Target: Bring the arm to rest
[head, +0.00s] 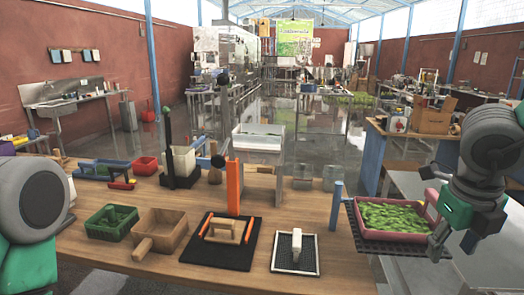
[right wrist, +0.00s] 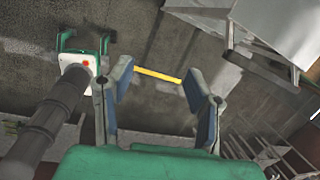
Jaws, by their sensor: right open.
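My right gripper (head: 438,246) hangs at the right side of the head view, at the near right edge of a pink tray of green leaves (head: 392,217). I cannot tell whether it touches the tray. In the right wrist view its two fingers (right wrist: 160,85) stand apart with nothing between them, above a grey floor (right wrist: 165,45). Only a rounded grey and green part of my left arm shows at the left edge of the head view; the left gripper is out of view.
A wooden table (head: 330,262) spans the front, holding a green crate (head: 112,222), a wooden box (head: 160,230), a black mat (head: 240,258) with an orange post (head: 233,187), and a white-framed mat (head: 310,255). A grey bench (head: 405,185) stands behind my right arm.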

